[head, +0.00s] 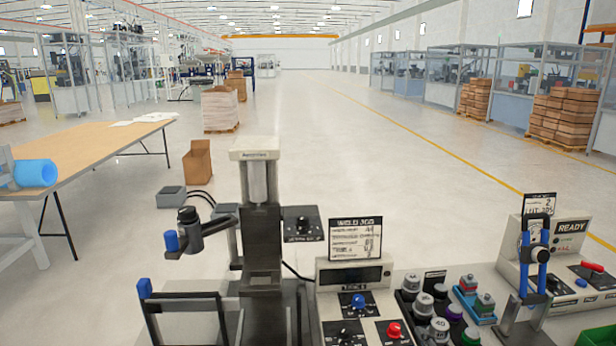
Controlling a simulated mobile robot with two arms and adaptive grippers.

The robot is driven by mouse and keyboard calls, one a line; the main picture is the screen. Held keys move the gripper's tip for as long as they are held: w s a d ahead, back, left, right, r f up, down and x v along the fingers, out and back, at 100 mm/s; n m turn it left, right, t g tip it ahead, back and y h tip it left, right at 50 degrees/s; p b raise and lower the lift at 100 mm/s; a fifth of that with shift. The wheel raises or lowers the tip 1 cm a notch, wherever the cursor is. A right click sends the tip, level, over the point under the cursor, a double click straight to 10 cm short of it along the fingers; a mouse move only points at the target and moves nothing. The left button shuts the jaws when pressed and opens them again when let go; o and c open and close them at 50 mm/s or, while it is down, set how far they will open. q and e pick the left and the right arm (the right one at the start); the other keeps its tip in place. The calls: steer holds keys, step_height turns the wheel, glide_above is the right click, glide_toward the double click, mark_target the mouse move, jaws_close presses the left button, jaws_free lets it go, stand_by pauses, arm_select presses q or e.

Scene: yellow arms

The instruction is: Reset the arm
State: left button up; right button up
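Neither of my grippers nor my arms shows in the head view. A grey press-like station with a tall column (261,215) stands at the front centre. A dark side bracket with a blue-tipped cylinder (188,233) stands out to its left. A dark frame with a blue end (145,289) is at the lower left, cut by the bottom edge.
A control box (354,276) with blue and red buttons, several small canisters (438,329), a blue-handled clamp-like tool (540,256) and a READY panel (571,228) crowd the front right. A wooden table (100,150) stands left. Open floor lies beyond.

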steer(key=s+d+f+m+g, duration=0.1)
steer(key=s+f+m+g, duration=0.5)
steer(key=s+f, duration=0.45)
steer(key=s+d+f+m+g, duration=0.1)
steer(key=s+f+m+g, duration=0.55)
steer(key=s, duration=0.65)
step_height(320, 180, down, 28)
steer(key=s+n+g, duration=0.1)
steer(key=s+g, duration=0.1)
steer(key=s, duration=0.1)
steer(key=s+d+f, duration=0.2)
steer(key=s+f, duration=1.3)
steer(key=s, duration=0.1)
steer(key=shift+d+f+g, duration=0.25)
steer(key=shift+f+g, duration=0.05)
steer(key=shift+g, duration=0.15)
